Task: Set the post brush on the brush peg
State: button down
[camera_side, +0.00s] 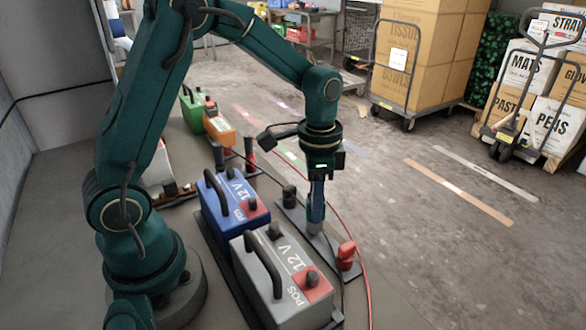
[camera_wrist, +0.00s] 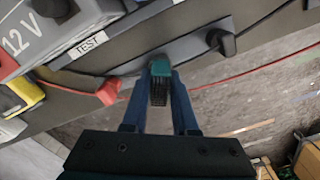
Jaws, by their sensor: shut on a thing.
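My gripper (camera_side: 317,212) points straight down over a narrow grey plate (camera_side: 333,262) beside the batteries. In the wrist view, my gripper (camera_wrist: 160,78) is shut on the post brush (camera_wrist: 158,91), which has a teal body and dark bristles between the fingertips. In the side view the fingers largely hide the brush. Contact with the plate is also unclear.
A black clamp (camera_side: 289,195) and a red clamp (camera_side: 346,255) stand on either side along the plate, with cables. Blue (camera_side: 233,205) and grey (camera_side: 282,278) batteries stand close on the left. Open floor lies to the right, with carts beyond.

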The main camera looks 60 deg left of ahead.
jog(key=shift+f, duration=0.6)
jog(key=c, duration=0.6)
grip_release()
jog(key=shift+r, duration=0.1)
jog(key=shift+r, duration=2.55)
